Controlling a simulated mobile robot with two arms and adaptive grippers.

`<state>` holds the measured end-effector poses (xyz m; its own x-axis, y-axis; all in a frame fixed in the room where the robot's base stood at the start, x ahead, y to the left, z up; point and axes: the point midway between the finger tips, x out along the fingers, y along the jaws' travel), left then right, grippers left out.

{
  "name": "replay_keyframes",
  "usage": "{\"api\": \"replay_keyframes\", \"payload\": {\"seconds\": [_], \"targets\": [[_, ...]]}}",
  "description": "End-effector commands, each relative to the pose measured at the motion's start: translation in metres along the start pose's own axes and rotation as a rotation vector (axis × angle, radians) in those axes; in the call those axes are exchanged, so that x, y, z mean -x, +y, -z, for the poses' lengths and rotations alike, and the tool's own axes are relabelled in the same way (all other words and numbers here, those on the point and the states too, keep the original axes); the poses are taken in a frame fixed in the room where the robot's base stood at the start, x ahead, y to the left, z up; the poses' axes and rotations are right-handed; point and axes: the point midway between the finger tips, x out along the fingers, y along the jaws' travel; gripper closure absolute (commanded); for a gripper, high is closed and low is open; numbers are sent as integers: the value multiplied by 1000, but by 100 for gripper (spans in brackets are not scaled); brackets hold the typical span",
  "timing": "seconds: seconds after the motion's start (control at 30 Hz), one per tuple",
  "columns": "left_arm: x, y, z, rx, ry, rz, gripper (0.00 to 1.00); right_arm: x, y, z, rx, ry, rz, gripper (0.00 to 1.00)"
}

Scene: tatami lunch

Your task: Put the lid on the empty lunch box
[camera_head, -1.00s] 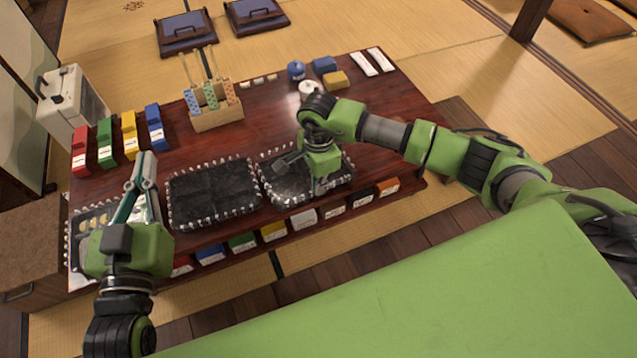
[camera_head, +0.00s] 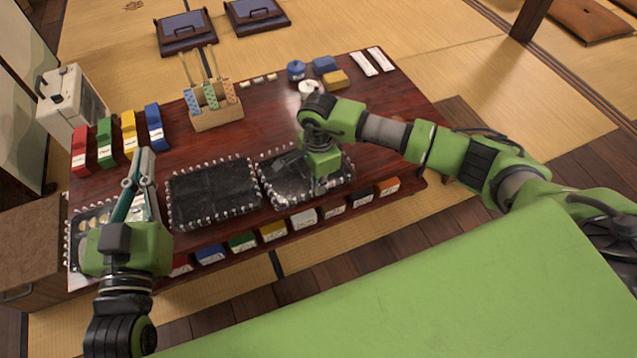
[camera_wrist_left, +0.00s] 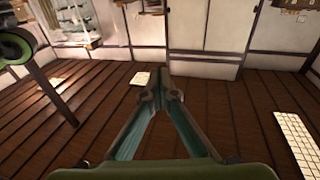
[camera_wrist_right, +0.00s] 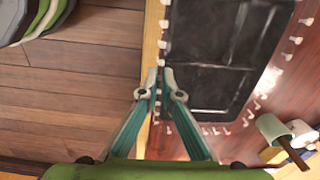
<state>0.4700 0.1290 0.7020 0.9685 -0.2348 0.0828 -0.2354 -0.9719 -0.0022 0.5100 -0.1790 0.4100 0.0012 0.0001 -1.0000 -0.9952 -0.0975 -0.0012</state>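Three dark rectangular lunch boxes, each ringed by small white pegs, lie along the table's near edge in the head view. The left box (camera_head: 84,222) holds pale yellowish pieces and is partly hidden by my left gripper. The middle box (camera_head: 212,192) looks black and flat. The right box (camera_head: 275,180) is black with a glossy surface, partly hidden by my right arm; compartment lines show in the right wrist view (camera_wrist_right: 225,50). No separate lid can be told apart. My right gripper (camera_wrist_right: 160,72) has its tips close together at that box's edge. My left gripper (camera_head: 146,152) is shut and empty.
Several small coloured cartons (camera_head: 128,138) and a wooden holder (camera_head: 217,118) with sticks stand behind the boxes. A blue jar (camera_head: 296,70) and white packets (camera_head: 372,62) are at the back right. More small boxes (camera_head: 241,242) line the near edge.

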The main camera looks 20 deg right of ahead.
Motion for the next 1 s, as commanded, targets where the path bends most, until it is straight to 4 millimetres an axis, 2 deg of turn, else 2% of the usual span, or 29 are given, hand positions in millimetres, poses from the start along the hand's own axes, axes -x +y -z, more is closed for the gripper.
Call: {"api": "replay_keyframes", "payload": {"seconds": [1.0], "targets": [[0, 3, 20, 3, 95, -6, 100, -4, 0, 0, 0, 0, 0, 100]]}}
